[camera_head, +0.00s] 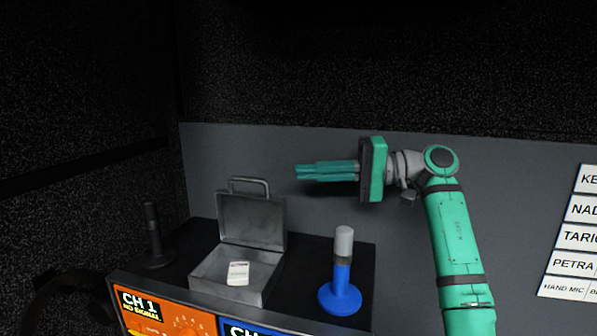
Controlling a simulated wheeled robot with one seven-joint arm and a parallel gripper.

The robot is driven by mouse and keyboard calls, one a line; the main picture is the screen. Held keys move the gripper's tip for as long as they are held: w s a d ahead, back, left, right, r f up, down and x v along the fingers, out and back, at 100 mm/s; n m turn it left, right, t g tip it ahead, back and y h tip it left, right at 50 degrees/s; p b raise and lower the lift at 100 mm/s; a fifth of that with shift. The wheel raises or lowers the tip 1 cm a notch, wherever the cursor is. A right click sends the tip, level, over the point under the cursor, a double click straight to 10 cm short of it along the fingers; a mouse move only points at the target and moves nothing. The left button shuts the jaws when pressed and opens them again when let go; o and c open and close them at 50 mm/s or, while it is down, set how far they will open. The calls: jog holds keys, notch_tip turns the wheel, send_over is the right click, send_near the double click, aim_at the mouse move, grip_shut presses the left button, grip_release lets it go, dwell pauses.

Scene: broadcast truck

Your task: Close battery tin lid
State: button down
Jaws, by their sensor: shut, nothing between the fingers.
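The battery tin (224,280) is a grey metal box standing on the dark shelf at the lower left middle. Its lid (251,219) is open and stands up at the back, with a handle (249,182) at its top edge. A small white labelled item (238,273) lies inside the tin. My gripper (298,172) is shut and empty. Its green fingers point left, above and to the right of the lid, apart from it.
A blue stand with a grey-topped post (341,277) is right of the tin. A black stand (154,240) is at its left. Orange (165,312) and blue (250,328) panels are in front. A name board (574,235) hangs at the right. Space above the tin is free.

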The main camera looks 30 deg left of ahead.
jog(key=x, duration=0.8)
jog(key=shift+s, duration=0.5)
jog(key=shift+a, duration=0.1)
